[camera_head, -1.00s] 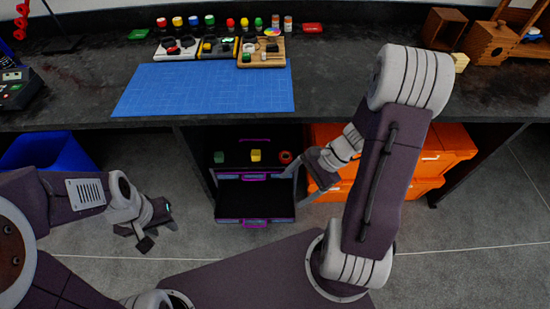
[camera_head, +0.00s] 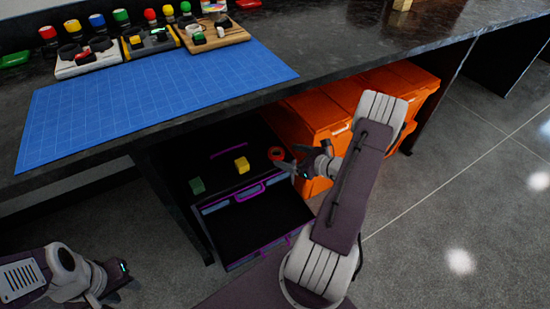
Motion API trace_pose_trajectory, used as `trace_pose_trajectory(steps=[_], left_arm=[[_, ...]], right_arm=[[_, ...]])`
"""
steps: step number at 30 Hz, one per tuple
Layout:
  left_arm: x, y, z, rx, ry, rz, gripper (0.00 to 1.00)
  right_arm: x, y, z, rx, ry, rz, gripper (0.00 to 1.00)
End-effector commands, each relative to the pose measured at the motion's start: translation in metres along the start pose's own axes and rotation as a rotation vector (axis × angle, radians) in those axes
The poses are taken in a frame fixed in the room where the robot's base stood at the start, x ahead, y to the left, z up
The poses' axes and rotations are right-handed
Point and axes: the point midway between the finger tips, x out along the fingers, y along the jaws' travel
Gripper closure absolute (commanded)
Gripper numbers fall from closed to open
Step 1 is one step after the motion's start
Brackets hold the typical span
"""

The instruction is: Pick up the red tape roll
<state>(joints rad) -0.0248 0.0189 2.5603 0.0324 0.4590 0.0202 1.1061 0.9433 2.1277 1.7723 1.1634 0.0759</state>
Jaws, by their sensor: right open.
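The red tape roll (camera_head: 277,153), a small red ring with a dark centre, sits at the right end of a row on a black surface under the bench. A green roll (camera_head: 197,185) and a yellow roll (camera_head: 241,165) stand to its left. My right gripper (camera_head: 283,167) is open, its fingertips just below and right of the red roll. I cannot tell whether they touch it. My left gripper (camera_head: 122,282) hangs open and empty at the lower left, far from the rolls.
A black drawer (camera_head: 262,225) with purple trim is pulled out below the rolls. Orange bins (camera_head: 320,110) stand close behind my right arm. The bench top with a blue mat (camera_head: 150,100) overhangs. Grey floor is clear on the right.

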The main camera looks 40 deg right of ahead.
Motion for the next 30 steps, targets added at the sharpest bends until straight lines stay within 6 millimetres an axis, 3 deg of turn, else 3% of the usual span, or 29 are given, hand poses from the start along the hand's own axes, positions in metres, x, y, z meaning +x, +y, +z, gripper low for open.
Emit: trace_pose_trajectory(steps=[3,8,11,19,26,30], left_arm=[[0.005,0.000,0.000,0.000,0.000,0.000,0.64],[0.032,-0.001,0.003,0.000,0.000,0.000,0.64],[0.035,-0.001,0.004,0.000,0.000,0.000,0.64],[0.034,-0.001,0.003,0.000,0.000,0.000,0.64],[0.034,-0.001,0.003,0.000,0.001,0.000,0.64],[0.034,-0.001,0.003,0.000,0.001,0.000,0.64]], right_arm=[[0.005,0.000,-0.002,-0.002,0.000,0.001,0.20],[0.037,0.003,-0.007,-0.006,-0.001,0.004,0.20],[0.049,0.002,-0.004,-0.004,0.000,0.003,0.20],[0.052,0.002,0.000,-0.001,0.001,0.001,0.20],[0.052,0.002,0.000,-0.001,0.001,0.001,0.84],[0.052,0.002,0.000,-0.001,0.000,0.001,0.85]])
